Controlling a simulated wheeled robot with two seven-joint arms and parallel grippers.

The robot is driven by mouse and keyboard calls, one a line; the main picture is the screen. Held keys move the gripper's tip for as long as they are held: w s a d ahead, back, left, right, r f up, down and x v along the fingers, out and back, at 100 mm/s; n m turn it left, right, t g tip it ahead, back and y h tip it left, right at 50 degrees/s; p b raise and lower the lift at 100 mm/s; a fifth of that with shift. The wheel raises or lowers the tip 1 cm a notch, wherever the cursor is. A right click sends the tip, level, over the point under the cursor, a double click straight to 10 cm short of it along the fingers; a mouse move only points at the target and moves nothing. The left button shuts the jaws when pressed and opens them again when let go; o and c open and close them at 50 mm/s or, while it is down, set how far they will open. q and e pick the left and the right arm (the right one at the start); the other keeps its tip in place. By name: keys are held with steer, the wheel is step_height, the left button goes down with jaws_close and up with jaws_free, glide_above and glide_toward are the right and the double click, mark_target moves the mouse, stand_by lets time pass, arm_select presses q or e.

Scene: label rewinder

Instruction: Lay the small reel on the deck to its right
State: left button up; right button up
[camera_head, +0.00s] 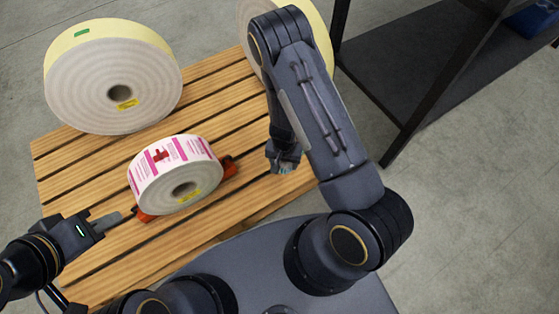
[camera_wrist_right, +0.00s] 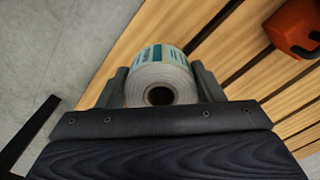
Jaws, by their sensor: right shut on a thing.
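The small reel (camera_wrist_right: 161,84), white with teal-printed labels and a dark core hole, sits between the fingers of my right gripper (camera_wrist_right: 162,88) in the right wrist view. My right gripper (camera_head: 284,165) is shut on it above or at the slatted wooden deck (camera_head: 205,112), close to the right edge.
The pink-labelled reel (camera_head: 160,178) stands between orange chocks (camera_head: 230,167). A large yellow-edged reel (camera_head: 112,80) stands at the back left; another (camera_head: 322,45) is partly behind my right arm. A dark shelf frame (camera_head: 400,150) stands right of the deck. Bare slats lie right of the chocks.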

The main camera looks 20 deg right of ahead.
steer(key=w+f+b, duration=0.1)
steer(key=w+f, duration=0.3)
steer(key=w+d+f+b, duration=0.1)
steer(key=w+f, duration=0.1)
steer(key=shift+f+b, duration=0.15)
steer(key=shift+b, duration=0.2)
steer(key=shift+w+f+b, duration=0.1)
steer(key=shift+f+b, duration=0.9)
steer(key=shift+f, duration=0.65)
steer(key=shift+f, duration=0.1)
steer(key=o, duration=1.1)
steer(key=shift+c, duration=0.2)
